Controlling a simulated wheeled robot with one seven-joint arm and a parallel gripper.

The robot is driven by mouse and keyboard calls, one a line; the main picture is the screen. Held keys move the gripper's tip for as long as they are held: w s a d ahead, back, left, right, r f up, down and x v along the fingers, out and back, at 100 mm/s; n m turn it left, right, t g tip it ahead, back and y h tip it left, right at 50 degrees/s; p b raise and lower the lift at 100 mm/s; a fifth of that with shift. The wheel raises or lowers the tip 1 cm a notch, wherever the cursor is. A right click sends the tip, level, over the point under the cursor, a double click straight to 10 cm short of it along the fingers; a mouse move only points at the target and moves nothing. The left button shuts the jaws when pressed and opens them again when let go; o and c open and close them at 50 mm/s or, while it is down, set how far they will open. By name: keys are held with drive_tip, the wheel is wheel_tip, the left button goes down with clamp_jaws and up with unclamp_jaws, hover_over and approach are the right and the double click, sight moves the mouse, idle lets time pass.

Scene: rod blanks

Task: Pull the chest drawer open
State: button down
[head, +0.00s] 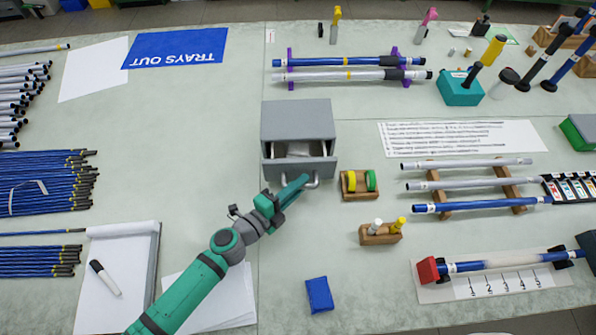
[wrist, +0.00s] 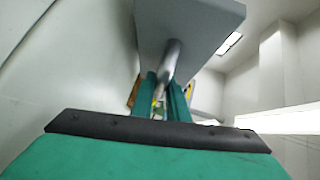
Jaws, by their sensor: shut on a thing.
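The grey chest (head: 297,119) stands on the bench in the middle of the head view. Its drawer (head: 299,171) is partly out, and something pale (head: 299,149) shows inside. A curved metal handle (head: 313,183) is on the drawer front. My gripper (head: 303,181) reaches it from the lower left. In the wrist view the fingers (wrist: 166,98) are shut on the metal handle (wrist: 171,62), below the grey drawer front (wrist: 190,20). Part of the handle is hidden by the fingers.
A wooden holder with yellow and green rings (head: 359,184) stands close right of the drawer. A wooden block with small bottles (head: 381,233) and a blue box (head: 319,294) are nearer the front.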

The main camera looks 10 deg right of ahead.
drive_tip(key=s, duration=0.2)
drive_tip(key=s+a, duration=0.1)
drive_tip(key=s, duration=0.1)
drive_tip(key=shift+f, duration=0.1)
drive_tip(key=c, duration=1.7)
unclamp_jaws()
drive_tip(key=shift+c, duration=0.2)
drive_tip(key=shift+s+a, duration=0.1)
drive_tip(key=shift+a, duration=0.25)
drive_tip(key=v, duration=1)
drive_tip(key=shift+s, duration=0.1)
